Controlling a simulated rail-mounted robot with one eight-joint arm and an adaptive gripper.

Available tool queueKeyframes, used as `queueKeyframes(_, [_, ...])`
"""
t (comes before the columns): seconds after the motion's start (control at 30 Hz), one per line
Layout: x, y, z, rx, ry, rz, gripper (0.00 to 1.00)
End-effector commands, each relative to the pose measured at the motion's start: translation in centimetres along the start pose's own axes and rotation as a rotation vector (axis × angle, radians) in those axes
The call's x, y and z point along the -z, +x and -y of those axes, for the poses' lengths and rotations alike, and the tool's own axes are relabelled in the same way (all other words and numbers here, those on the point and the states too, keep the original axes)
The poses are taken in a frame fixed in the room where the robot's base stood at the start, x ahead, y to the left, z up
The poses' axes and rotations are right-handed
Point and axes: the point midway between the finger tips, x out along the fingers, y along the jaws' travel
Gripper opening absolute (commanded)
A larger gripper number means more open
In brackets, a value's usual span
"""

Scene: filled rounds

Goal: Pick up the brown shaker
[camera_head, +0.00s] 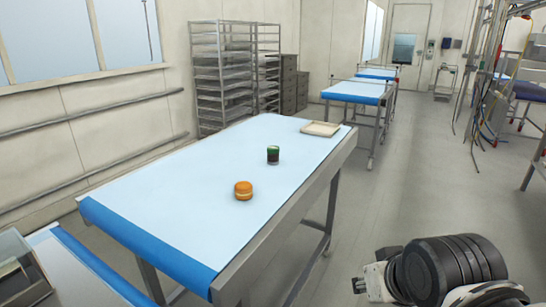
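A small upright cylinder (273,154), green at the top and dark lower down, stands on the white-topped table. It is the only shaker-like thing I see, and at this size I cannot tell whether any of it is brown. A round orange-brown item with a pale middle band, like a filled sandwich round (243,190), sits nearer on the same table, apart from the cylinder. My gripper is not in view; only black and white parts of my arm show at the lower right, off the table's right side.
Racks (222,75) stand behind, and another table (355,90) stands farther back. Floor at right is open.

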Motion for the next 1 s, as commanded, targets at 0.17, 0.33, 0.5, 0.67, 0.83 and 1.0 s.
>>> queueKeyframes(0.17, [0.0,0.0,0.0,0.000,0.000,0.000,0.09])
queueKeyframes(0.33, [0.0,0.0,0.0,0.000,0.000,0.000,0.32])
queueKeyframes(0.5, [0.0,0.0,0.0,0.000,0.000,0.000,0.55])
queueKeyframes(0.67, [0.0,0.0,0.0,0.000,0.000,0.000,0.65])
queueKeyframes(0.83, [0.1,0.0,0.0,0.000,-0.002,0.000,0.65])
queueKeyframes(1.0, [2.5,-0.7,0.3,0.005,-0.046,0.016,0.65])
